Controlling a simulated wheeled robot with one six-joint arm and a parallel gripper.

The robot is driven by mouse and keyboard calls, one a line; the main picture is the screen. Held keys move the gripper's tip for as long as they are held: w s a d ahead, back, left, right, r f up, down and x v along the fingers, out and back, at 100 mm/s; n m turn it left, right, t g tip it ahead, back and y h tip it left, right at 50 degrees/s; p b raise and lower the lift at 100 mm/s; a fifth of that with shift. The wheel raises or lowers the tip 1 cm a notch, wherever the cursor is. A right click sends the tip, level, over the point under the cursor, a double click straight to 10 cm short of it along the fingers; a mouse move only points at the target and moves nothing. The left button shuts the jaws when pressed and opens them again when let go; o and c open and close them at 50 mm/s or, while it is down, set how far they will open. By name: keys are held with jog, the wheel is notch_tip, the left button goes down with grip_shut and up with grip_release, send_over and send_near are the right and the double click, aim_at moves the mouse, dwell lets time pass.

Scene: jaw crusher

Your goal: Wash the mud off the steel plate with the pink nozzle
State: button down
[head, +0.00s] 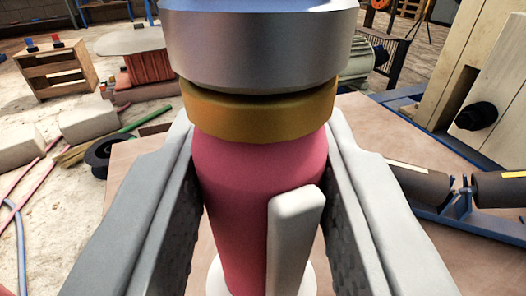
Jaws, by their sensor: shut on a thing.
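The pink nozzle (235,180) fills the middle of the head view. It has a brass-coloured ring (262,112) and a wide silver-grey head (262,50) at its far end, and a pale lever (294,238) along its near side. My gripper (260,165) is shut on the nozzle, with one grey finger on its left and one on its right. A brown flat surface (135,215) lies below and behind the nozzle. I cannot tell whether it is the muddy steel plate. The nozzle hides much of what is straight ahead.
Black rollers on a blue frame (430,190) lie at the right, below a large beige machine part (505,85). A wooden crate (50,72) stands at the back left. Pale blocks (88,122), a black spool (101,155) and hoses (18,240) lie on the left floor.

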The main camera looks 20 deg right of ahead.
jog(key=shift+s, duration=4.7)
jog(key=shift+a, duration=4.9)
jog(key=w, duration=0.9)
jog(key=shift+w, duration=0.25)
jog(key=shift+a, duration=0.1)
